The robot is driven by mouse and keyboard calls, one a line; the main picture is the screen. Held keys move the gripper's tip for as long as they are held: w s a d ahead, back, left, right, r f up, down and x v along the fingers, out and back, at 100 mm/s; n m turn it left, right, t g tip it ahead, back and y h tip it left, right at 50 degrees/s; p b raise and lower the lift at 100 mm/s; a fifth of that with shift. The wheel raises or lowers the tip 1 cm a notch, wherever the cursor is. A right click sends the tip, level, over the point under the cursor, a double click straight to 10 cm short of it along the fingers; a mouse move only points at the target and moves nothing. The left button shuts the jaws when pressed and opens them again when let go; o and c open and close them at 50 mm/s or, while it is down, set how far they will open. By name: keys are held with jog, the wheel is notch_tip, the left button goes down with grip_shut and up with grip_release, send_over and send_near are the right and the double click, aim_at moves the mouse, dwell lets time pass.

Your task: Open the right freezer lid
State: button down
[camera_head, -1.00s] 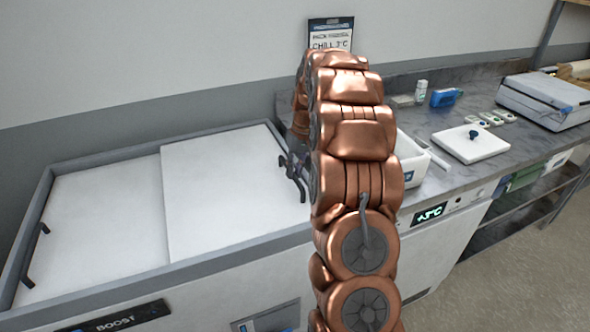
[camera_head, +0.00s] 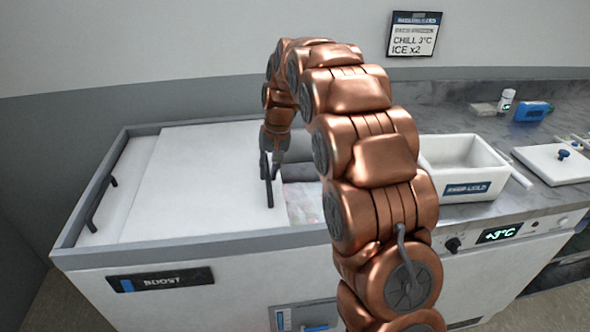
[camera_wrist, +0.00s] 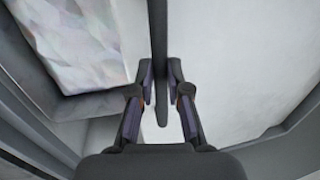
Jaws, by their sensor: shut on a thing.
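The right freezer lid (camera_head: 200,180) is a white flat panel, slid leftward so that it overlaps most of the left lid (camera_head: 126,180). To its right, an opening (camera_head: 302,198) shows pale, frosty contents, partly hidden by my arm. My gripper (camera_head: 272,165) is at the lid's right edge, shut on the dark upright-looking bar handle. In the wrist view my gripper (camera_wrist: 160,88) has a finger on each side of the handle (camera_wrist: 159,40). The lid (camera_wrist: 240,60) lies to the right there, the frosty contents (camera_wrist: 80,40) to the left.
The left lid's dark handle (camera_head: 103,202) is at the freezer's left end. A white bin (camera_head: 462,160) stands on the counter right of my arm, with a white board (camera_head: 555,165) beyond. A grey frame (camera_head: 200,248) borders the freezer.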

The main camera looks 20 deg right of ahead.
jog(key=shift+w+a, duration=0.2)
jog(key=shift+a, duration=0.5)
jog(key=shift+w+a, duration=0.15)
jog(key=shift+a, duration=0.5)
jog(key=c, duration=1.1)
grip_release()
jog(key=shift+c, duration=0.2)
notch_tip(320, 180, up, 12)
jog(key=d, duration=0.2)
jog(key=shift+s+d, duration=0.2)
jog(key=shift+s, duration=0.1)
jog(key=shift+s, duration=0.15)
